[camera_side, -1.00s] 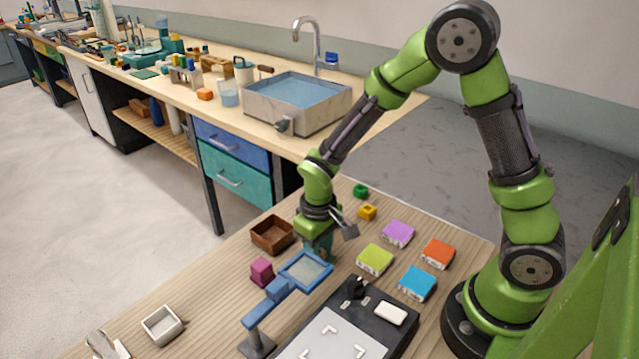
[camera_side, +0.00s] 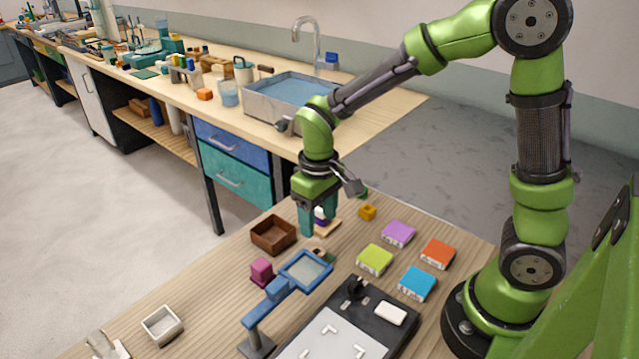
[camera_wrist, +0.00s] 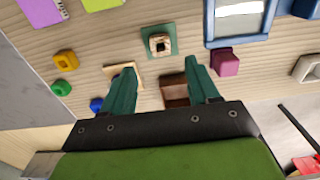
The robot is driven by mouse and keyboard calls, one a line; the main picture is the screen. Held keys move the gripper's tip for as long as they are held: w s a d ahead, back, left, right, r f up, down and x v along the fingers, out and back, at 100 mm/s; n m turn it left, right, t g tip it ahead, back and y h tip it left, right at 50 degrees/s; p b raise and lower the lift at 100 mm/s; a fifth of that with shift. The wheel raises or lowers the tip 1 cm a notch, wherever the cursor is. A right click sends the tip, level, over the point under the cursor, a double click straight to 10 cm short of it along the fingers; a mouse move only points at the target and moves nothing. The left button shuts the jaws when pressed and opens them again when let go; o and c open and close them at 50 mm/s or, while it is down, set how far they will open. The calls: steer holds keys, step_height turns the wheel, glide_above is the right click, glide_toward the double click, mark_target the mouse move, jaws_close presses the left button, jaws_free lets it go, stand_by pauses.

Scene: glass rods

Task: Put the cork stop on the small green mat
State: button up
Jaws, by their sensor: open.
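The cork stop (camera_wrist: 159,43), a small tan piece with a dark centre, sits on the small green mat (camera_wrist: 173,31), inside its edges. In the side view the cork stop (camera_side: 318,250) and a sliver of the mat (camera_side: 330,257) show behind the blue-framed magnifier, partly hidden. My gripper (camera_side: 314,232) is above the table, behind and apart from the cork stop. In the wrist view its two teal fingers (camera_wrist: 163,78) are spread with nothing held between them.
A wooden plate (camera_side: 331,227) lies near my fingers. A brown box (camera_side: 273,234), a magenta block (camera_side: 261,270) and the blue magnifier (camera_side: 306,268) stand close to the mat. Several coloured boxes, a yellow block (camera_side: 367,212) and a black device (camera_side: 352,318) lie to the right and front.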

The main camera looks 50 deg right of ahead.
steer(key=s+d+r+m+t+y, duration=0.2)
steer(key=s+r+m+t, duration=0.2)
steer(key=s+r+t, duration=0.3)
steer(key=v, duration=0.8)
steer(key=shift+w+a+r, duration=0.3)
steer(key=shift+r, duration=0.15)
